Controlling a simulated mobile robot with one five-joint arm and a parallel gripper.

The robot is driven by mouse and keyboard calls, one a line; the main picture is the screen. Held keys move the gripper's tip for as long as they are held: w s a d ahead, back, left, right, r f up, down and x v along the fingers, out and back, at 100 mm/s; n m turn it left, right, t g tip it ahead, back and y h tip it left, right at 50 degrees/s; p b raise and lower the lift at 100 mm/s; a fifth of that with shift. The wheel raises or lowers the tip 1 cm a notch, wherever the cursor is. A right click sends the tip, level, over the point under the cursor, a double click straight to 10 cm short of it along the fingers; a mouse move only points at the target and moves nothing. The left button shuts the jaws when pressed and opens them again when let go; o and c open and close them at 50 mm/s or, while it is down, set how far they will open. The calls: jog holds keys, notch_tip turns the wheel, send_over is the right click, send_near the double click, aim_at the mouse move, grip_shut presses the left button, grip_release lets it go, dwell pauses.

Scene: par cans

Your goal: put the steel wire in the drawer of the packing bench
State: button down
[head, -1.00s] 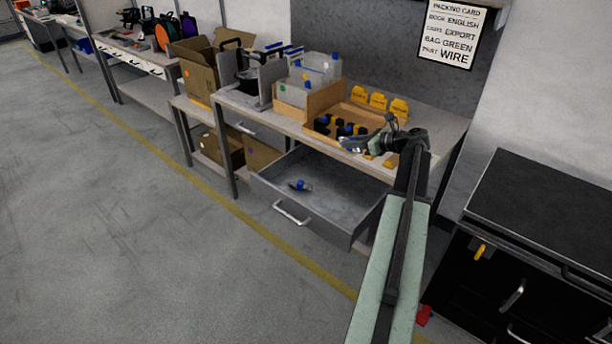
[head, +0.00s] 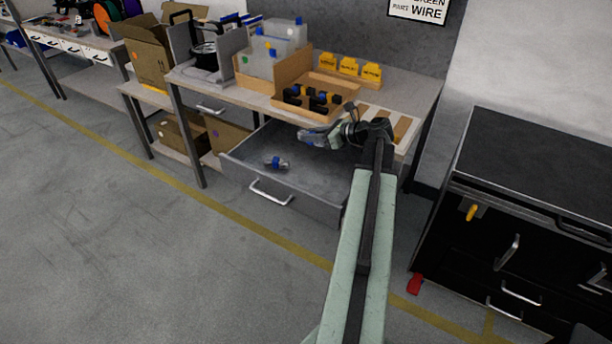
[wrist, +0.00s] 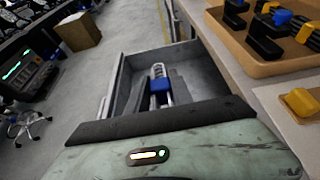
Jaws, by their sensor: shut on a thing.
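The packing bench (head: 218,92) stands ahead with its grey drawer (head: 320,208) pulled open below the top. My gripper (head: 308,138) is over the drawer's back right part, close to the bench's front edge. It is shut on a silvery thing, apparently the steel wire, whose outline is hard to make out in the head view. In the wrist view a silvery loop with a blue block (wrist: 160,84) lies in line with my gripper, with the drawer (wrist: 118,80) behind it.
A wooden tray (head: 322,112) with black and yellow parts and several yellow labelled holders (head: 348,66) stand on the bench. A black cabinet (head: 520,150) is at the right. Cardboard boxes (head: 182,135) sit at the left. The floor before the drawer is clear.

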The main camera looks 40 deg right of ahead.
jog(key=f+b, duration=0.4)
jog(key=s+a+f+b, duration=0.1)
jog(key=f+b, duration=0.2)
jog(key=f, duration=0.2)
jog(key=f+b, duration=0.4)
jog(key=shift+s+a+f+b, duration=0.15)
jog(key=shift+s+a+b, duration=0.15)
jog(key=shift+s+a, duration=0.1)
jog(key=c, duration=1.1)
grip_release()
